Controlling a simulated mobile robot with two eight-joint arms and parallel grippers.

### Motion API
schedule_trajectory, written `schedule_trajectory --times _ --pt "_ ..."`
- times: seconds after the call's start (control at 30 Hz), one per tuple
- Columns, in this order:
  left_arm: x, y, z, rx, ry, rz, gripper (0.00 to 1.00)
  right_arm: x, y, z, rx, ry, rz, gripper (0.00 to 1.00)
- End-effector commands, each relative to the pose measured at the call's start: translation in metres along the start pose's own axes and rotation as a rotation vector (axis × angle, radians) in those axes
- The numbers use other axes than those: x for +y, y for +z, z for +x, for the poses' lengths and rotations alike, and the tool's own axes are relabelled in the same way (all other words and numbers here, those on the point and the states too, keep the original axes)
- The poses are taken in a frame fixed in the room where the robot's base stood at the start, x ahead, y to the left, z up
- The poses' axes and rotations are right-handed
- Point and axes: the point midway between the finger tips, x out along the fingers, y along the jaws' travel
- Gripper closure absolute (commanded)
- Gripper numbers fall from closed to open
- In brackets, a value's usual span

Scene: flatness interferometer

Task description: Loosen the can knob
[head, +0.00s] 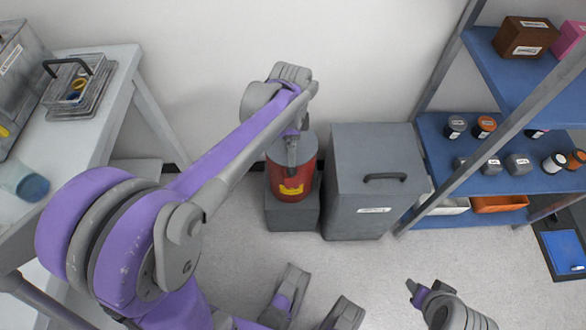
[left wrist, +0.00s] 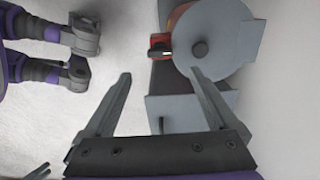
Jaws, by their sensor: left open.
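A red can (head: 290,189) with a yellow label and grey top stands upright on a grey box (head: 292,215). In the left wrist view its grey round top (left wrist: 222,38) carries a small dark round knob (left wrist: 200,48). A short grey rod on a red part (left wrist: 160,45) sticks out beside the top. My left gripper (head: 292,160) hangs pointing down over the can and partly hides its top. In the left wrist view my left gripper (left wrist: 160,76) is open and empty, and the knob shows beyond its right fingertip. My right gripper (head: 413,289) shows small at the lower right, its fingers unclear.
A tall grey cabinet (head: 372,150) with a dark handle stands right beside the can. Blue shelves (head: 505,180) with several small jars are on the right. A white table (head: 95,115) with a wire-handled tray is on the left. The wall is close behind; floor in front is partly clear.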

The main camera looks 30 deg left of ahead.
Motion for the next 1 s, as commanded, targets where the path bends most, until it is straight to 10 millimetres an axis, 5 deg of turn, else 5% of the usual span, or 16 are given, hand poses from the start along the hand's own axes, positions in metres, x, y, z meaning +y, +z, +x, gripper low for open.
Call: schedule_trajectory --times 0.53,1.0 --pt "0.0 0.0 0.09 0.0 0.001 0.003 0.07 0.0 0.01 0.031 -0.011 0.0 0.0 0.5" --pt "0.0 0.0 0.104 0.0 0.0 0.003 0.07 0.0 0.011 0.035 -0.012 0.0 0.0 0.5"
